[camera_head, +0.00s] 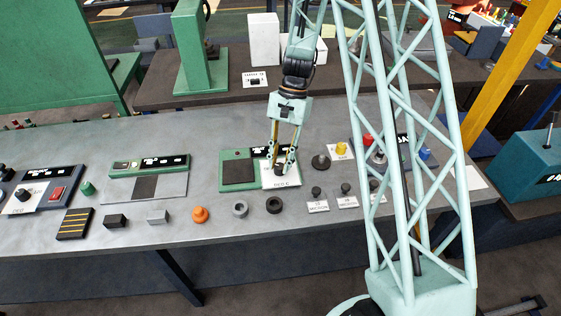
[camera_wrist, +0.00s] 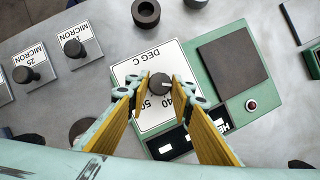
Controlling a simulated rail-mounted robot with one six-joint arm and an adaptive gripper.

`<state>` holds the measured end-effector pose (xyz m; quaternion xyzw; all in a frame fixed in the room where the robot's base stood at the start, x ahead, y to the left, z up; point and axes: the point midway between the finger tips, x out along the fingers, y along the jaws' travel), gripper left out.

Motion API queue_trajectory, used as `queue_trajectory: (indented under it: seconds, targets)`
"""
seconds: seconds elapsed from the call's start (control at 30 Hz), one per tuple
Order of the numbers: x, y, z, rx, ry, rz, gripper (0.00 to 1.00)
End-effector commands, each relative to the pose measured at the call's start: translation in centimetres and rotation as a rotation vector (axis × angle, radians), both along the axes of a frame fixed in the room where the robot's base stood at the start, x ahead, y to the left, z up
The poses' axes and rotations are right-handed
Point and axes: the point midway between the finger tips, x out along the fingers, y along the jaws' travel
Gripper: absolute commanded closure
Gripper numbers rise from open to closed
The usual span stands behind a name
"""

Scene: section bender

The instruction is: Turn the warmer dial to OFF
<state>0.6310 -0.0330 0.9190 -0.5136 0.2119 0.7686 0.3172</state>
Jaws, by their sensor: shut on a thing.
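The warmer (camera_head: 238,176) is a green box with a dark square plate, and it also shows in the wrist view (camera_wrist: 232,63). Its white dial card (camera_head: 283,183) reads DEG C; the numbers 40 and 50 show on the card in the wrist view (camera_wrist: 140,67). The dark round warmer dial (camera_wrist: 160,86) stands on the card, with a pale mark towards its right side. My gripper (camera_head: 280,166) points down over the card and is shut on the dial, one yellow-lined finger on each side. The OFF mark cannot be made out.
Beside the card stand a dark round knob (camera_head: 320,161) and small knobs on MICRON cards (camera_head: 317,192). Black and grey rings (camera_head: 274,205) and an orange piece (camera_head: 200,215) lie along the front. Another green device (camera_head: 150,163) is to the left.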

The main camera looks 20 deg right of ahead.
Motion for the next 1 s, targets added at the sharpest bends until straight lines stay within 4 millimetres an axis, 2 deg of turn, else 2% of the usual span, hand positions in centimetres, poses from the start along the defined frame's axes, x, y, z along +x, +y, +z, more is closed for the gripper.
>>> queue_trajectory:
  seconds: [0.57, 0.6, 0.73, 1.0]
  targets:
    - [-0.02, 0.02, -0.04, 0.0, 0.0, 0.055, 0.89]
    - [-0.02, 0.02, -0.04, 0.001, 0.001, 0.054, 0.78]
    - [-0.01, 0.02, -0.03, 0.0, 0.0, 0.054, 0.66]
    - [0.0, 0.02, -0.01, 0.0, 0.0, 0.054, 0.65]
